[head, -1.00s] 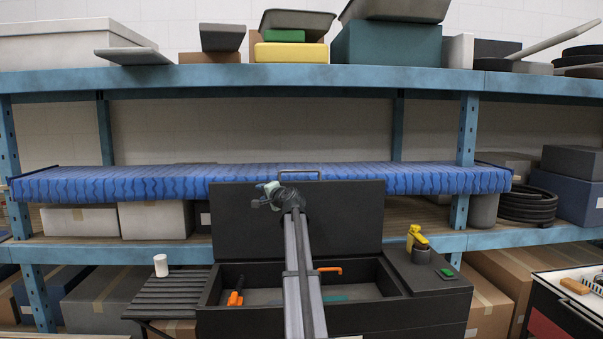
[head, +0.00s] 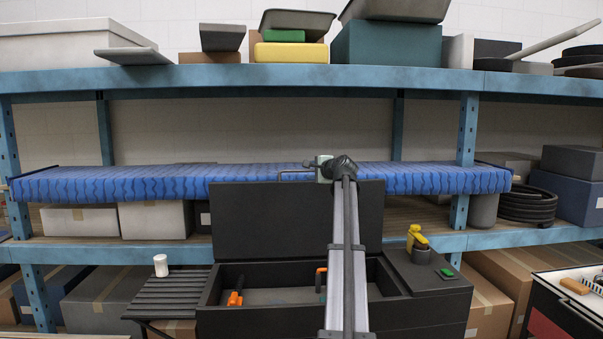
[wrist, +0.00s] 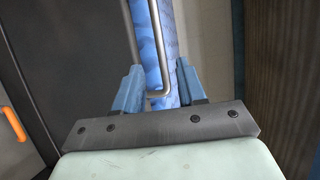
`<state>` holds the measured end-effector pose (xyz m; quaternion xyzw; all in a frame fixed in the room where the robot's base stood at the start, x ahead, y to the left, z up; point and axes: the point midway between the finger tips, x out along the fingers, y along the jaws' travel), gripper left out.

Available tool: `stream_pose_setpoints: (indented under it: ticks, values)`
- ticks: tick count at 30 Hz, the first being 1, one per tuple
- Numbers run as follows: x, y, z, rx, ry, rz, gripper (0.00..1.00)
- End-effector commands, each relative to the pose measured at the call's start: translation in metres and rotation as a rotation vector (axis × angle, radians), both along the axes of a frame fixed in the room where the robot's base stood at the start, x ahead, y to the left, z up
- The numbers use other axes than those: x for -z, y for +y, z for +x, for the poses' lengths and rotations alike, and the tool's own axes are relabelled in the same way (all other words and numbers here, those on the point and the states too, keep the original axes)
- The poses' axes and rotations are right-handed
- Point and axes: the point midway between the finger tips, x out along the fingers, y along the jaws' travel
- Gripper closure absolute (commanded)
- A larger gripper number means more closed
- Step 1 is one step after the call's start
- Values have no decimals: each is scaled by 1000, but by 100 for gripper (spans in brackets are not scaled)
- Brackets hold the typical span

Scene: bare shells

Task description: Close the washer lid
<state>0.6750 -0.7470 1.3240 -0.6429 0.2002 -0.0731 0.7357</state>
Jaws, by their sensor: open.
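The washer is a wide black box (head: 225,318) with an open top. Its dark lid (head: 265,225) stands upright at the back of the box. A thin metal handle (head: 288,173) rises from the lid's top edge. My gripper (head: 316,166) is at the right end of this handle. In the wrist view, my gripper (wrist: 160,75) has its two blue fingers apart, with the bent handle bar (wrist: 158,50) showing between them. I cannot tell whether either finger touches it. My arm hides part of the lid and box.
Orange-handled items (head: 235,298) lie in the box. A yellow-topped object (head: 417,237) stands on its right side. A slatted side table (head: 168,295) with a white cup (head: 161,265) is at left. A blue-covered shelf (head: 110,183) runs close behind the lid.

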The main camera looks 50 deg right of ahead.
Motion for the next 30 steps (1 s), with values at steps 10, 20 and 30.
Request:
stream_pose_setpoints:
  ticks: [10, 20, 30]
  values:
    - [12, -24, 56, 0, 1, -1, 60]
    - [17, -32, 80, 0, 0, -1, 60]
    - [18, -33, 82, 0, 0, -2, 60]
